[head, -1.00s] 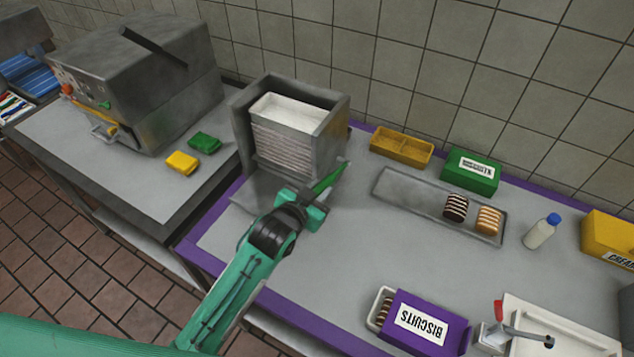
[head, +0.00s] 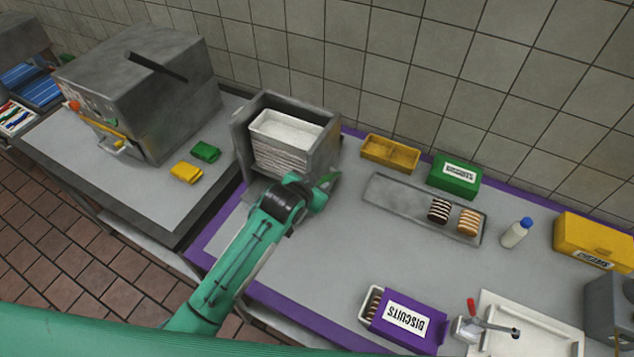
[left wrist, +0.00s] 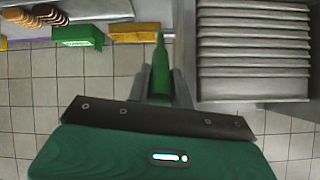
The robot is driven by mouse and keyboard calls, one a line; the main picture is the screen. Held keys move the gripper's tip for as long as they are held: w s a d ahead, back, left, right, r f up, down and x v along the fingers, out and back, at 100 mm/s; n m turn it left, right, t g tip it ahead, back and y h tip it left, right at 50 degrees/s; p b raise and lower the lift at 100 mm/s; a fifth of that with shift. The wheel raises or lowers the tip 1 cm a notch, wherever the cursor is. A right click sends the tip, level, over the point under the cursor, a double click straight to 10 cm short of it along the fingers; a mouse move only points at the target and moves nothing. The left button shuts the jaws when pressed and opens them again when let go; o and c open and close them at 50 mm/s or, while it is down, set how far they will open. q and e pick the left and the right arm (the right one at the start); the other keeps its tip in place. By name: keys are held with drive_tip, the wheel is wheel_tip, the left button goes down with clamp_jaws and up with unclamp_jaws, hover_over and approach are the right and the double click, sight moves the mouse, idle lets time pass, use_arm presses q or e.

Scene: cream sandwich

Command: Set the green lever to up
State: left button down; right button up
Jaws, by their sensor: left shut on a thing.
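The green lever (head: 331,179) is at the right side of the grey metal dispenser (head: 333,150) that holds a stack of white trays. Only a short piece of it shows past my left gripper (head: 322,186) in the head view. In the left wrist view the green lever (left wrist: 160,55) runs between the two grey fingers of my left gripper (left wrist: 160,82), which is shut on it. The lever's base is hidden, and I cannot tell its exact angle. My right gripper is not in view.
A long grey tray (head: 400,200) with two striped biscuit stacks lies to the right. A yellow box (head: 390,152) and a green biscuit box (head: 455,176) stand by the wall. A purple biscuit box (head: 408,320) is at the front. The counter between is clear.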

use_arm(q)
drive_tip(key=shift+r, duration=0.1)
idle(0.3)
drive_tip(key=c, duration=1.3)
unclamp_jaws()
drive_tip(key=shift+o, duration=0.2)
drive_tip(key=shift+w, duration=0.1)
